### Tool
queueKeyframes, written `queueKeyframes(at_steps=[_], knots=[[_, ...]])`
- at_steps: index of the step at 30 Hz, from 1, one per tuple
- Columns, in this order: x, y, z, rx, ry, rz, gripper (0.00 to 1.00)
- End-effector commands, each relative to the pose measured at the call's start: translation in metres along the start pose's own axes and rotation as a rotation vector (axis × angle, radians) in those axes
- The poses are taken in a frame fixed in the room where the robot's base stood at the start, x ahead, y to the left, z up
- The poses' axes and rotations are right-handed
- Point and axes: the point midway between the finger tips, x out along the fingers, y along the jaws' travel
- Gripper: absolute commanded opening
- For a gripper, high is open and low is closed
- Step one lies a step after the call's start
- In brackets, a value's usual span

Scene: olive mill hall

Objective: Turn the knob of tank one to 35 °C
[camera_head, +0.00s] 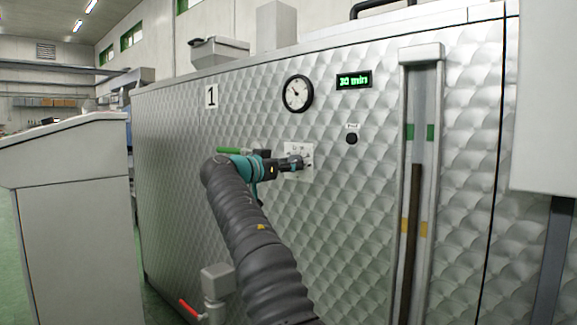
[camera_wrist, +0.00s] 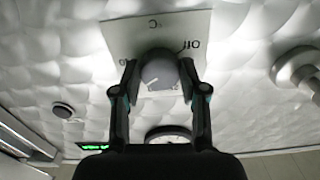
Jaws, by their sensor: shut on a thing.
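The knob (camera_wrist: 160,76) is a grey round dial with a pale pointer line, in the middle of a white scale plate (camera_wrist: 185,28) in the wrist view. The plate reads "Off" and "°C"; the other marks are partly hidden or too small to read. My gripper (camera_wrist: 160,85) has one finger on each side of the knob and is shut on it. In the head view my gripper (camera_head: 300,163) reaches the plate (camera_head: 300,148) on the tank front (camera_head: 240,110), which bears a "1" sign (camera_head: 211,97). There the knob is hidden by my gripper.
A round dial gauge (camera_head: 298,93), a green-lit display (camera_head: 354,80) and a small black button (camera_head: 351,139) are on the panel. A green-handled valve (camera_head: 230,150) is close to my wrist. A red-handled valve (camera_head: 190,309) is lower left. A sight tube (camera_head: 417,150) stands at right.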

Motion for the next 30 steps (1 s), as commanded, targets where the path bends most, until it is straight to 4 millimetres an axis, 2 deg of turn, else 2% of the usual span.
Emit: queueKeyframes(at_steps=[8, 9, 12, 23, 30], knots=[[0.0, -0.001, 0.002, -0.002, -0.002, 0.0, 0.08], [0.0, -0.001, 0.002, -0.002, -0.002, 0.0, 0.48], [0.0, -0.001, 0.001, -0.002, -0.001, 0.0, 0.68], [-0.002, 0.0, 0.0, -0.001, -0.001, -0.001, 0.68], [-0.025, -0.001, -0.001, -0.002, -0.001, -0.003, 0.68]])
